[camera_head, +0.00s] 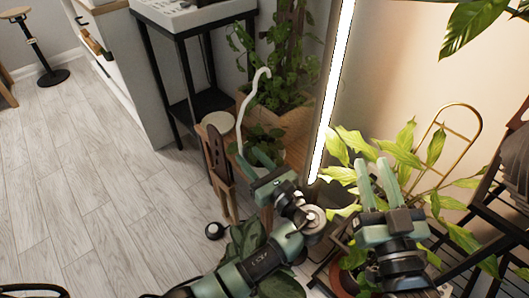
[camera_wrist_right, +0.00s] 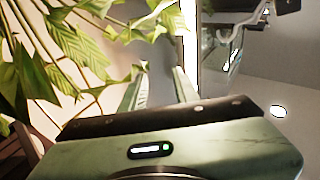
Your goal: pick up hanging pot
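The hanging pot (camera_head: 275,154) is a small pale pot with a green plant in it, in the middle of the head view. A white curved hanger (camera_head: 243,108) with a hook at its top rises beside the plant. My left gripper (camera_head: 252,155) is right in front of the pot, with its fingers apart near the hanger's lower end. It hides part of the pot, and I cannot tell whether it touches it. My right gripper (camera_head: 374,170) is open and empty, pointing up in front of leafy plants. Its two fingers also show apart in the right wrist view (camera_wrist_right: 160,82).
A bright light tube (camera_head: 333,90) rises between my grippers. A brass hoop (camera_head: 462,106) and black rack (camera_head: 485,215) stand right. The floor (camera_head: 85,180) at left is mostly clear.

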